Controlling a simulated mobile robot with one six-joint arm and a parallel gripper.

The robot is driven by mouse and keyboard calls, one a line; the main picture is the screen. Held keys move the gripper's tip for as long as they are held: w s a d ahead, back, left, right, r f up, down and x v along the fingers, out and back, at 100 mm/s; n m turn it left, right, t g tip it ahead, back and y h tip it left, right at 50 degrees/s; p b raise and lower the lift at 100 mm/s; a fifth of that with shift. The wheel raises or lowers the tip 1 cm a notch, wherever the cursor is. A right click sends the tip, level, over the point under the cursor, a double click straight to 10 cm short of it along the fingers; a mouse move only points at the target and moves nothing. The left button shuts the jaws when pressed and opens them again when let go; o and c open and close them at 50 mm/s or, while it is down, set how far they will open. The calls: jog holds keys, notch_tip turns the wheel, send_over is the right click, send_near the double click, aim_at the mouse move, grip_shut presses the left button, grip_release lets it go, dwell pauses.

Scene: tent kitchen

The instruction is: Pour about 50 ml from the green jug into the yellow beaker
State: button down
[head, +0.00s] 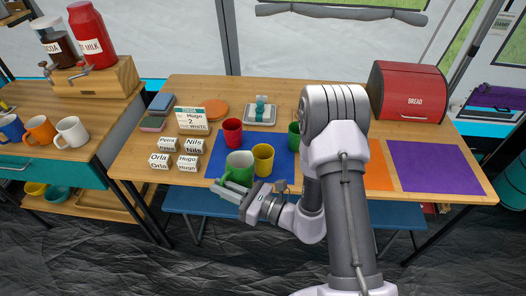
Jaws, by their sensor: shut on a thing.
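The green jug (240,161) is at the front left of the blue mat (275,173), its pale inside showing from above. My gripper (229,192) is at the jug's near side, by its handle, and is shut on the jug. The jug looks close to upright; I cannot tell whether its base touches the mat. The yellow beaker (263,160) stands upright on the blue mat, just right of the jug. I cannot make out the liquid level in either.
A red beaker (232,132) stands behind the jug. A green beaker (294,136) is partly hidden by my arm. Several labelled blocks (160,160) lie left of the mat. Orange and purple mats (435,168) at right are bare. A red bread bin (408,93) stands behind.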

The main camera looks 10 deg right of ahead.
aim_at(227, 176)
jog(key=w+d+r+m, duration=0.1)
jog(key=r+m, duration=0.1)
jog(key=m, duration=0.1)
jog(key=shift+w+d+r, duration=0.2)
jog(key=shift+w+d, duration=0.15)
jog(key=shift+d, duration=0.05)
jog(key=w+d+r+m+t+p, duration=0.2)
jog(key=w+d+r+m+p, duration=0.1)
jog(key=r+m+p, duration=0.3)
jog(key=shift+w+d+m+p, duration=0.15)
jog(key=shift+d+m+p, duration=0.15)
jog(key=shift+m+p, duration=0.45)
jog(key=shift+w+d+r+m, duration=0.15)
jog(key=shift+r+m, duration=0.1)
jog(key=shift+m, duration=0.3)
jog(key=shift+w+d+f+m+p, duration=0.1)
jog(key=shift+w+d+m+p, duration=0.3)
jog(key=shift+m, duration=0.5)
dwell(1.2)
